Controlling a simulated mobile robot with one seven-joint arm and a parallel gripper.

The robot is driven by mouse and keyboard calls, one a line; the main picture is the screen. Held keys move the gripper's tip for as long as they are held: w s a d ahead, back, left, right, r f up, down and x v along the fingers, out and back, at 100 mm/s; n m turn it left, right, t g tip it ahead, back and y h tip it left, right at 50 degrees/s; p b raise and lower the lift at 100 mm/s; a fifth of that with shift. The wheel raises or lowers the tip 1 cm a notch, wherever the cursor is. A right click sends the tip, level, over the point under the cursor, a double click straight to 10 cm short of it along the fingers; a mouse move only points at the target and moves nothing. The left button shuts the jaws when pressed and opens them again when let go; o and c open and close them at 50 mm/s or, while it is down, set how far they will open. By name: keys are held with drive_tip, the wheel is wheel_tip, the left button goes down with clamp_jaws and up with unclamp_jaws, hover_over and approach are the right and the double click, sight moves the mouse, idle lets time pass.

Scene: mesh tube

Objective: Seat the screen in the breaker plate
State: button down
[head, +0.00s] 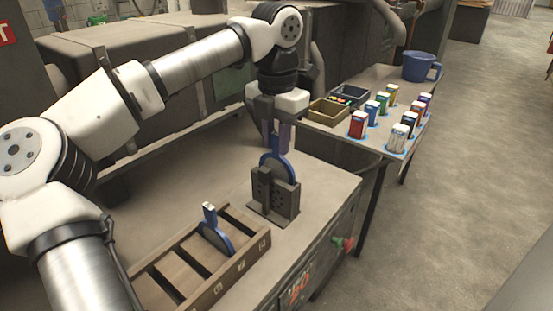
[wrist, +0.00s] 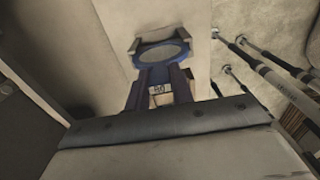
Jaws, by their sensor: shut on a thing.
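The held screen (head: 279,165) is a round grey mesh disc with a blue rim and a tab. My gripper (head: 276,132) is shut on its tab from above. The disc stands upright with its lower part behind the front of the dark breaker plate (head: 285,204); whether it touches bottom is hidden. In the wrist view the screen (wrist: 163,53) lies between two dark side walls of the plate (wrist: 135,46). A pale numbered label shows on the tab between the fingers (wrist: 160,90); its number is hard to read.
A wooden rack (head: 255,246) with several slots sits at the front of the bench; another blue-rimmed screen (head: 218,238) stands in it. A side table (head: 350,137) holds small coloured boxes, two bins and a blue jug (head: 419,66).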

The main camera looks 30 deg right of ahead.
sight(277, 151)
drive_tip(key=shift+f, duration=2.5)
drive_tip(key=c, duration=1.2)
unclamp_jaws()
wheel_tip(277, 151, up, 12)
drive_tip(key=shift+r, duration=0.15)
